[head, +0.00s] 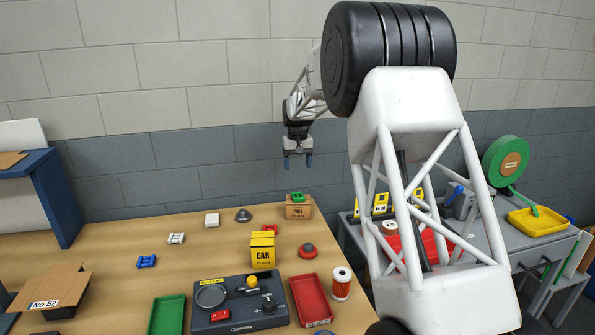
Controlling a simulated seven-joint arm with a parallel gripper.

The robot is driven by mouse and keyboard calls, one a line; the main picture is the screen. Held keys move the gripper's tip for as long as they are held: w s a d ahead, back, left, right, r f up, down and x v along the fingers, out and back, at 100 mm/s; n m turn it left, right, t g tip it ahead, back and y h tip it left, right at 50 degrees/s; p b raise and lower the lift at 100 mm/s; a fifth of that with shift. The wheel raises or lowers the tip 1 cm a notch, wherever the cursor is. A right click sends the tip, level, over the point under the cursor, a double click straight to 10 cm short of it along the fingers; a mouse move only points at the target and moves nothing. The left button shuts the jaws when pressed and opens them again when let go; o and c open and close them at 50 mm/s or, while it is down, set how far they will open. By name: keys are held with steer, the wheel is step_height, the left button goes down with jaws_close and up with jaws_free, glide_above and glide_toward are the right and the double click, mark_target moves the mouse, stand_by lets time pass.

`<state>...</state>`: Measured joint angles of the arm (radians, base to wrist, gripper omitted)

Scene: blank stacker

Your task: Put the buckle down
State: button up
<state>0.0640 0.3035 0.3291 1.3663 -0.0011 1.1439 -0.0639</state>
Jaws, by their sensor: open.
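My gripper (298,162) hangs open with its blue fingertips pointing down, empty, near the back of the table. A small green piece (298,197), which looks like a buckle, lies on top of a small cardboard box (299,212) below the gripper, apart from it. Similar small pieces lie on the wooden table (215,257): a blue one (147,261) at the left and a white one (176,239). I cannot tell which of these the task means.
The yellow box (262,252) stands mid-table, with a dark control panel (235,318) in front. A green tray (167,316), a red tray (310,300) and a white-and-red cylinder (341,283) stand nearby. An open carton (50,286) is at left. My arm hides part of the right side.

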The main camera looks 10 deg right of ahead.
steer(key=shift+r, duration=0.15)
stand_by(0.7)
steer(key=s+a+r, duration=0.1)
steer(key=s+r, duration=0.3)
steer(key=s, duration=0.7)
steer(key=s+a+r+t, duration=0.15)
steer(key=s+r, duration=0.25)
steer(key=s, duration=0.6)
steer(key=s+a+r, duration=0.1)
steer(key=s+r, duration=0.2)
steer(key=s, duration=0.8)
steer(key=s+a+f, duration=0.1)
steer(key=s+f, duration=0.2)
steer(key=s, duration=1.2)
steer(key=s+a+f+t, duration=0.1)
steer(key=s+f, duration=0.3)
steer(key=s, duration=1.2)
